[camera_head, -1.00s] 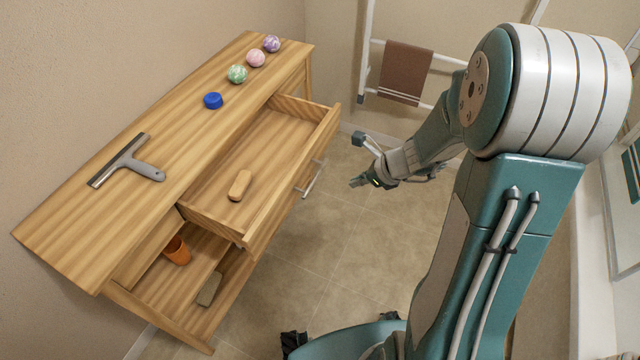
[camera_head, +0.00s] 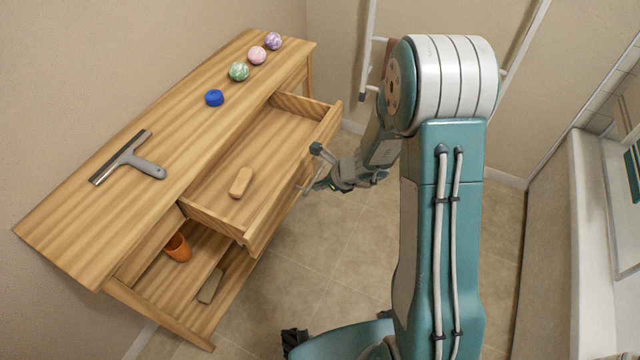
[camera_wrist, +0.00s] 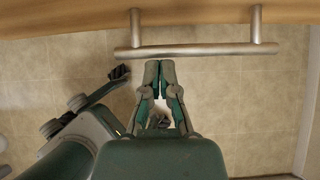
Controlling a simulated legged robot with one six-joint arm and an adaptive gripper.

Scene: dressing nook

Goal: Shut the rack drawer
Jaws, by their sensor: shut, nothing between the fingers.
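The rack drawer (camera_head: 222,224) is a light wooden drawer pulled out from the wooden rack, with a tan block (camera_head: 241,182) lying inside. Its front carries a metal bar handle, which shows in the wrist view (camera_wrist: 196,50) across the top. My gripper (camera_wrist: 158,64) is shut and empty, its fingertips pointing at the handle's bar, close to it. Whether they touch it I cannot tell. In the head view my gripper (camera_head: 313,187) is beside the drawer front, and partly hides the handle.
A lower compartment holds an orange cup (camera_head: 178,248) and a greyish block (camera_head: 210,286). The tiled floor (camera_head: 310,250) before the rack is clear.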

